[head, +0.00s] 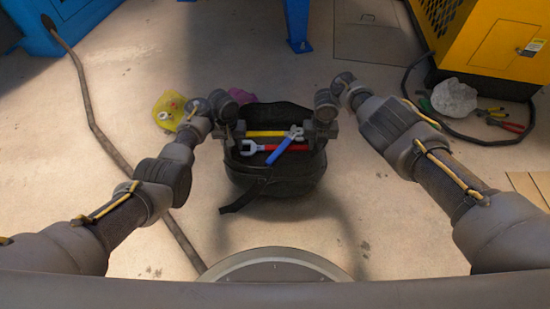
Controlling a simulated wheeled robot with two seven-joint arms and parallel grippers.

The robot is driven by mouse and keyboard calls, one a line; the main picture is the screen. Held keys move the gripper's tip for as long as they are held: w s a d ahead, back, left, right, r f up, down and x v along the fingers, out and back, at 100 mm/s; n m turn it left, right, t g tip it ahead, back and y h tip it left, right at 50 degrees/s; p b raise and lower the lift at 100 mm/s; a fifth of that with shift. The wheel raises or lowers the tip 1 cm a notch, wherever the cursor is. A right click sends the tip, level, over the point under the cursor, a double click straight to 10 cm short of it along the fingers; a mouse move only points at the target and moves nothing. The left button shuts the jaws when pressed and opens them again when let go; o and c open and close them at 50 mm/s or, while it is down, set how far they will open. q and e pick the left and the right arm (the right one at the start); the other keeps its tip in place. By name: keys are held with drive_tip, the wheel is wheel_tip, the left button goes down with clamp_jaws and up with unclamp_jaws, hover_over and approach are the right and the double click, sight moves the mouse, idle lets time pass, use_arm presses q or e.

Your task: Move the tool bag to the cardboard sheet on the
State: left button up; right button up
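The black tool bag (275,187) is in the middle of the head view, open at the top, with a yellow-handled tool, a red wrench and a blue wrench in it. A strap hangs from its front left. My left gripper (233,137) is at the bag's left rim and my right gripper (318,134) at its right rim. The fingers are dark against the bag, so I cannot tell whether they are shut on it. I cannot tell whether the bag touches the floor. A tan, flat piece that looks like the cardboard sheet (527,187) is partly in view at the right edge.
A yellow machine (490,50) stands at the upper right, with a pale crumpled lump (454,98), pliers (503,120) and a cable near it. A yellow item (168,108) and a purple cloth (241,96) lie behind my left arm. A dark hose crosses the left floor.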

use_arm(q)
drive_tip(key=shift+c, duration=0.3)
use_arm(e)
drive_tip(key=shift+c, duration=0.3)
use_arm(q)
drive_tip(key=c, duration=0.5)
use_arm(e)
drive_tip(key=c, duration=0.5)
use_arm(q)
clamp_jaws()
drive_tip(key=shift+r, duration=0.15)
use_arm(e)
drive_tip(key=shift+r, duration=0.15)
